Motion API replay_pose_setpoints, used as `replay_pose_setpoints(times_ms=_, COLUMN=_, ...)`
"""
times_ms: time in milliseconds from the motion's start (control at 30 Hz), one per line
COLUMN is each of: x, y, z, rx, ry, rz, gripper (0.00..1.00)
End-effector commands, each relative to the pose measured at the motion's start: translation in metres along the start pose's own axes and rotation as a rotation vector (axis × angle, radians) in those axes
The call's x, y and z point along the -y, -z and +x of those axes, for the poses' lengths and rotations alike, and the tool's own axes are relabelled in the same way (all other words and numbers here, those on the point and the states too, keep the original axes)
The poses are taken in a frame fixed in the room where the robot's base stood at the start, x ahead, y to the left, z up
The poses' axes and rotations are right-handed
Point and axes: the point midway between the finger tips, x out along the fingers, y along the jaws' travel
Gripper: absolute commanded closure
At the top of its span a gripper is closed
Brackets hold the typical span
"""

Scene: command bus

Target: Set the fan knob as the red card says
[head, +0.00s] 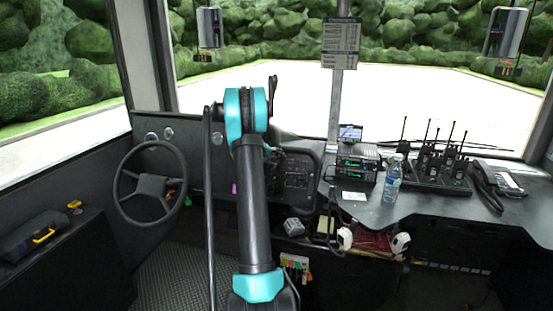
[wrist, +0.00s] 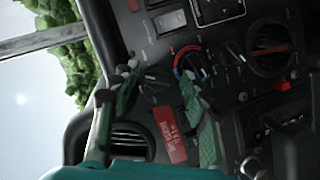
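In the wrist view a red card (wrist: 169,134) with white print lies on the dark dash panel, turned sideways; its words are too small to read surely. A knob with a blue and red arc (wrist: 190,64) sits just above the card. A larger round knob with a red pointer bar (wrist: 270,48) is to the right. I cannot tell which one is the fan knob. My gripper (wrist: 160,86) is open, its green-padded fingers on either side of the card, with nothing between them that I can see held. In the head view my arm hides most of the gripper.
An air vent (wrist: 132,141) is by the left finger, and a rocker switch (wrist: 171,21) is above. In the head view the steering wheel (head: 150,184) is left; radios (head: 357,168), a bottle (head: 392,180) and handsets (head: 440,165) stand on the right-hand counter.

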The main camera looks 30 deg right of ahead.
Motion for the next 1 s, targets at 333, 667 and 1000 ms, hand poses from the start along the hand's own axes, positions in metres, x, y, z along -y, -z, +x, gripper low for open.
replay_pose_setpoints(times_ms=333, x=-0.001, y=0.001, z=-0.003, rx=-0.002, ry=-0.001, rz=-0.002, gripper=0.51)
replay_pose_setpoints(times_ms=667, x=0.0, y=0.001, z=-0.045, rx=-0.002, ry=0.0, rz=-0.002, gripper=0.51)
replay_pose_setpoints(times_ms=1000, x=0.0, y=0.0, z=-0.078, rx=-0.001, ry=-0.001, rz=-0.001, gripper=0.51)
